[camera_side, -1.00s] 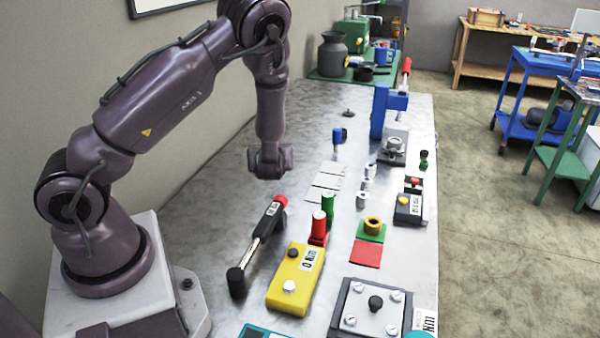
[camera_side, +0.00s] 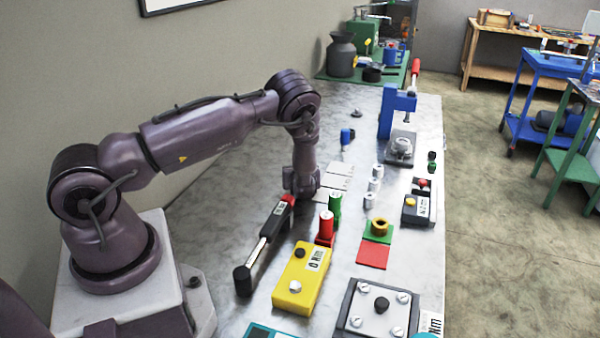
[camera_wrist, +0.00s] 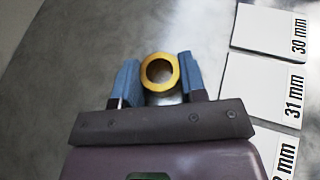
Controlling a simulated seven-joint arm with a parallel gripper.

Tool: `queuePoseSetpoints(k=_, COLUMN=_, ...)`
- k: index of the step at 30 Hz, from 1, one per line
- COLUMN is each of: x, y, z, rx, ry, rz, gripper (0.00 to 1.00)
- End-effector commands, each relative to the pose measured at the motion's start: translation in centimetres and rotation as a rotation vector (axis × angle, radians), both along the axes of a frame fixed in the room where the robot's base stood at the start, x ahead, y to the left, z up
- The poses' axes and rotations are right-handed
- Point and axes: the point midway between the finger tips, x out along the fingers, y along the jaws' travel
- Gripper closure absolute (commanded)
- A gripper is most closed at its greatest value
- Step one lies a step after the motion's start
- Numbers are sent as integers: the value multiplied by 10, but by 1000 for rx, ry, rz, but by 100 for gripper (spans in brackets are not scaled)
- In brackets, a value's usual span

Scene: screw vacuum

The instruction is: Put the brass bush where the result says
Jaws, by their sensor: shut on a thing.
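My gripper (camera_wrist: 159,74) is shut on the brass bush (camera_wrist: 158,90); the blue fingers sit on either side of the ring, and its hole faces the wrist camera. In the side view my gripper (camera_side: 302,190) is low over the table, at the left of a row of white cards (camera_side: 335,183); the held bush is hidden there. In the wrist view the cards lie right of the bush, apart from it: a 30 mm card (camera_wrist: 268,32), a 31 mm card (camera_wrist: 255,88) and a partly cut-off one (camera_wrist: 272,148). I cannot tell the bush's height above the table.
A black-handled tool (camera_side: 262,245) lies in front of my gripper. Red and green plug gauges (camera_side: 326,228) stand nearby. Another brass ring (camera_side: 380,226) sits on a green square beside a red one (camera_side: 373,256). A yellow 0 mm box (camera_side: 297,280) is nearer. A blue press (camera_side: 388,112) stands farther back.

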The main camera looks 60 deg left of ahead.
Motion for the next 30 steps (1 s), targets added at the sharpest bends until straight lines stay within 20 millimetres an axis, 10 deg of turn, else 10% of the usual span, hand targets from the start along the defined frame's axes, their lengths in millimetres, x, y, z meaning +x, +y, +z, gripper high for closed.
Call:
queuePoseSetpoints(k=8, x=0, y=0, z=-1, rx=2, ry=-1, rz=0, gripper=91)
queuePoseSetpoints(k=9, x=0, y=0, z=-3, rx=1, ry=0, rz=0, gripper=59)
queuePoseSetpoints(k=12, x=0, y=0, z=-2, rx=1, ry=0, rz=0, gripper=36)
queuePoseSetpoints(k=30, x=-10, y=-26, z=27, rx=2, ry=-6, rz=1, gripper=36)
